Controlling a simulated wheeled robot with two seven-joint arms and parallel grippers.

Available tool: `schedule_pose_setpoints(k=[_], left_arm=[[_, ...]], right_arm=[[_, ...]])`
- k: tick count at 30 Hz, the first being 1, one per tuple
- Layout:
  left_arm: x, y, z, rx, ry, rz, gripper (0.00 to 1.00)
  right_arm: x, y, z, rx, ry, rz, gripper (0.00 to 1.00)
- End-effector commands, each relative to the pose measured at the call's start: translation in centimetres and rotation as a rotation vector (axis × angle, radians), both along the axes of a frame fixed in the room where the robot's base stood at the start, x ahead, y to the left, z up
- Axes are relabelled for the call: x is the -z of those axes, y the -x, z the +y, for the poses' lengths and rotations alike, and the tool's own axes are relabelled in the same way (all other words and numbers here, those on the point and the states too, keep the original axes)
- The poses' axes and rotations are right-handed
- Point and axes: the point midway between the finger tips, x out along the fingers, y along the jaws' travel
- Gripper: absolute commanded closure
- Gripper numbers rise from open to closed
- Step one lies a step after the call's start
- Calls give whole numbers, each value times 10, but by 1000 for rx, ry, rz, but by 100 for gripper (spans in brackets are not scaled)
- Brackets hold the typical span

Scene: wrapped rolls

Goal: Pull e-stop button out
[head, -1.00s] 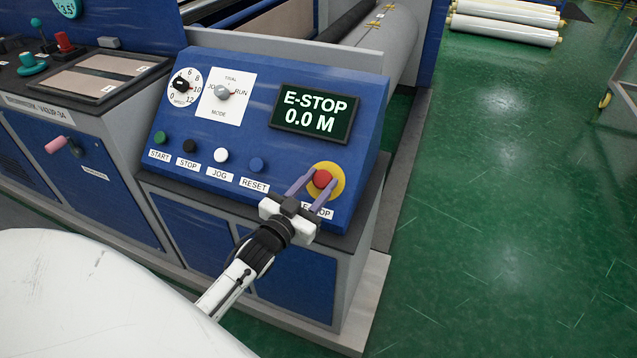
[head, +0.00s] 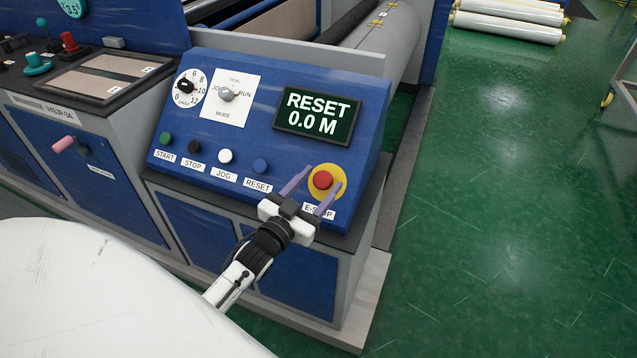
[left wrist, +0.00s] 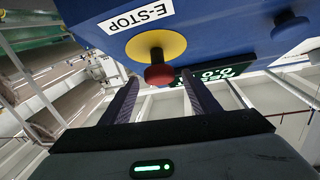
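The red e-stop button (head: 322,180) sits on a round yellow plate (head: 313,191) at the lower right of the blue sloped panel. In the left wrist view the red button (left wrist: 160,75) stands out from its yellow plate (left wrist: 150,42). My left gripper (head: 318,184) is at the button with its two purple fingers apart. In the left wrist view the fingers (left wrist: 158,88) are spread, with the button beyond and between them and clear space on both sides. The display (head: 317,113) reads RESET and 0.0 M. My right gripper is not seen.
The panel also carries START, STOP, JOG and blue RESET (head: 260,166) buttons, a speed dial (head: 186,87) and a mode switch (head: 226,94). A large white rounded shape fills the lower left. Green floor to the right is open. Wrapped rolls (head: 508,25) lie at the back.

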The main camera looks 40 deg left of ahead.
Motion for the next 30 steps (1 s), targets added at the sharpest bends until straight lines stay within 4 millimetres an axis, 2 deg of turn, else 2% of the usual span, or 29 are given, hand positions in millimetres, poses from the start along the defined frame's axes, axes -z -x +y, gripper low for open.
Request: schedule_pose_setpoints(k=[8,11,21,25,30], left_arm=[[1,5,0,-1,-1,3,45],[2,17,-1,-1,-1,4,45],[2,82,-7,-1,1,4,45],[1,97,-8,-1,0,2,45],[1,103,-8,-1,-1,1,45]], right_arm=[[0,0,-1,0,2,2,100],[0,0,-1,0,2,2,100],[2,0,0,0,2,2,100],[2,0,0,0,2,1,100],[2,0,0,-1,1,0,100]])
